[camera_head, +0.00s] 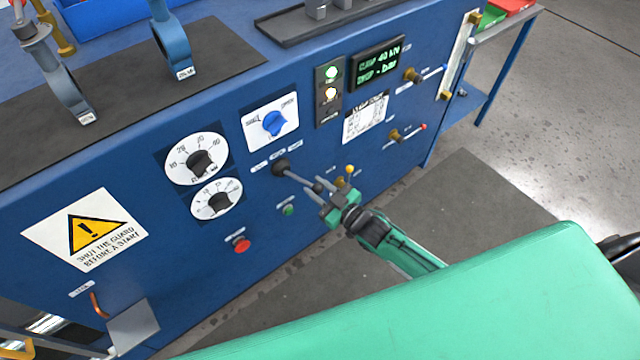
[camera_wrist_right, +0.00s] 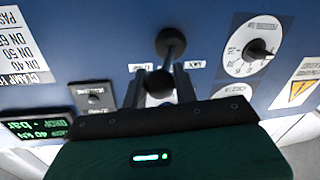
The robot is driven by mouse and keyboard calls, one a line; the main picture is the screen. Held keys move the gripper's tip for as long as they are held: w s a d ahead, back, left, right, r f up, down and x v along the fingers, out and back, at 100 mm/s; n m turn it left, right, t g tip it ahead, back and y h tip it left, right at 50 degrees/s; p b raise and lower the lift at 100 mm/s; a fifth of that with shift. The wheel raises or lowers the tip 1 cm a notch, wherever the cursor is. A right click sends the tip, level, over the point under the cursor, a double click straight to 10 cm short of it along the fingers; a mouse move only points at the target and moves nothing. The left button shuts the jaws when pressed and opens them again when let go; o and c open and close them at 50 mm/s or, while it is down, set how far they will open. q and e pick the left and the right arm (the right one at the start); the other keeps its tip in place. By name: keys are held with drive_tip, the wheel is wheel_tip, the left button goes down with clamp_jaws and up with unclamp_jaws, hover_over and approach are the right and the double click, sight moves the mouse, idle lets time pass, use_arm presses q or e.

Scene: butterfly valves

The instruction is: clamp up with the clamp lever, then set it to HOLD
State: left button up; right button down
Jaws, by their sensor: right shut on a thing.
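The clamp lever (camera_head: 295,176) is a thin rod with a dark round base on the blue panel front. It sticks out toward my right gripper (camera_head: 321,190), which is shut on its dark ball knob. In the right wrist view the ball knob (camera_wrist_right: 160,86) sits between the fingers of my right gripper (camera_wrist_right: 161,92), with the lever's black base (camera_wrist_right: 171,42) behind it. Small labels (camera_wrist_right: 195,64) flank the lever but are too blurred to read surely. The display (camera_head: 378,62) appears to read clamp 40 kN and a dash for bar. My left gripper is not in view.
A blue selector knob (camera_head: 274,123), two black dials (camera_head: 200,162), a green button (camera_head: 288,210) and a red button (camera_head: 241,244) are near the lever. Two lamps (camera_head: 331,73) are lit. Open floor lies at right.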

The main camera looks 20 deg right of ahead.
sight(299, 180)
drive_tip(key=shift+s+a+r+m+t+h, duration=0.15)
drive_tip(key=shift+s+a+m+t+h, duration=0.15)
drive_tip(key=shift+a+m+h, duration=0.15)
drive_tip(key=shift+s+a+m+t+h+p, duration=0.25)
drive_tip(key=shift+a+m+h+p, duration=0.2)
drive_tip(key=shift+h, duration=0.4)
drive_tip(key=shift+s+a+m+t+h, duration=0.3)
drive_tip(key=shift+a+m+h, duration=0.3)
drive_tip(key=shift+h, duration=0.4)
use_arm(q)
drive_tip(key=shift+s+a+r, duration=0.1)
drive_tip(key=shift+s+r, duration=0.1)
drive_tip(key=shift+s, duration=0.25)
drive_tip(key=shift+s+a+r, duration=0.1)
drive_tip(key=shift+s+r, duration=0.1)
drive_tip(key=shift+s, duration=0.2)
use_arm(e)
drive_tip(key=shift+a+m+h, duration=0.15)
drive_tip(key=shift+m+h, duration=0.25)
drive_tip(key=shift+h, duration=0.1)
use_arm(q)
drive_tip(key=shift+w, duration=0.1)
use_arm(e)
drive_tip(key=c, duration=1.1)
unclamp_jaws()
drive_tip(key=shift+s, duration=0.1)
